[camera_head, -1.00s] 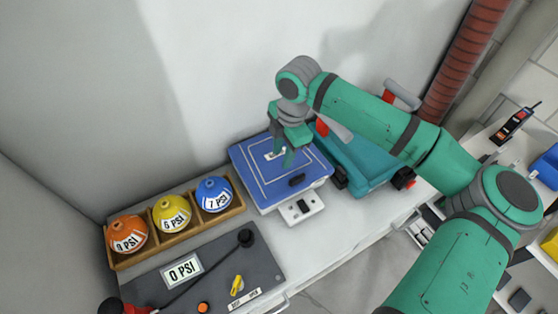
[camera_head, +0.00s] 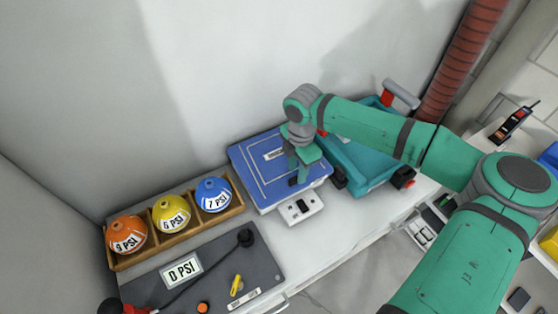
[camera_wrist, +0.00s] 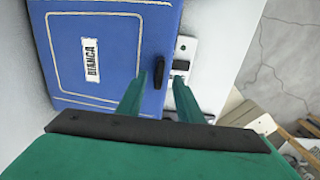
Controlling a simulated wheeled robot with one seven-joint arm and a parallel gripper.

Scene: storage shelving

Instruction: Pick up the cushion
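A blue, flat, square slab with pale line trim and a white "BIANCA" label (camera_head: 262,180) lies on the white counter. It is the thing here that most resembles a cushion. It also fills the upper left of the wrist view (camera_wrist: 118,28). A small dark oval piece (camera_wrist: 158,72) sits near its edge. My gripper (camera_head: 300,179) points down over the slab's right front part. In the wrist view my gripper's fingers (camera_wrist: 160,82) are apart, with the dark piece seen between their tips. Nothing is held. Whether the tips touch the slab cannot be told.
A teal case (camera_head: 365,160) stands close on the right. A white switch plate (camera_head: 300,207) is at the slab's front. A wooden rack (camera_head: 238,202) with orange, yellow and blue balls is on the left. A grey panel (camera_head: 215,270) reads 0 PSI. A wall rises behind.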

